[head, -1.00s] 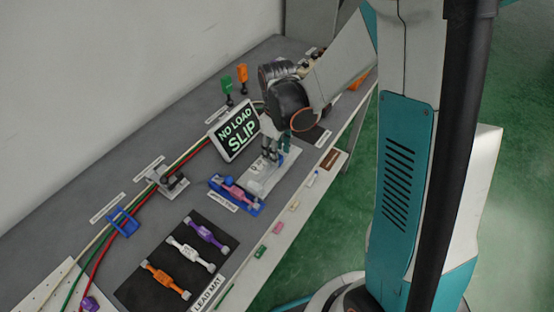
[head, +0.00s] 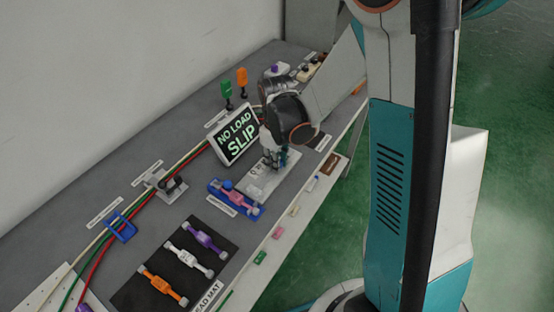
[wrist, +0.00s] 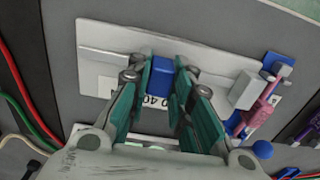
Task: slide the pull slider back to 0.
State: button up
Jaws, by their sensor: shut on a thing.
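The pull slider is a pale plate (wrist: 100,50) with a long groove; a blue block (wrist: 162,75) stands at the groove in the wrist view. My gripper (wrist: 165,80) has its green fingers on both sides of the blue block and is shut on it. Printed numbers on the plate are partly hidden by the fingers. A grey block (wrist: 246,90) sits near the plate's right end. In the head view my gripper (head: 271,160) is low over the plate (head: 255,188), and the blue block is hidden there.
A screen reading "NO LOAD SLIP" (head: 238,134) stands just left of my gripper. A blue holder (head: 220,188) with a pink piece lies close to the plate's near end. A dark mat (head: 150,262) with several coloured pieces and coloured cables (head: 110,232) are farther off.

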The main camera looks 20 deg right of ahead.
aim_at(266, 181)
jog(key=s+a, duration=0.1)
jog(key=a, duration=0.1)
jog(key=s+a, duration=0.2)
jog(key=shift+s+a, duration=0.1)
jog(key=shift+a, duration=0.1)
jog(key=o, duration=0.9)
jog(key=shift+s+a, duration=0.1)
jog(key=shift+a, duration=0.05)
jog(key=shift+r, duration=0.25)
notch_tip(266, 181, up, 12)
jog(key=shift+f, duration=0.25)
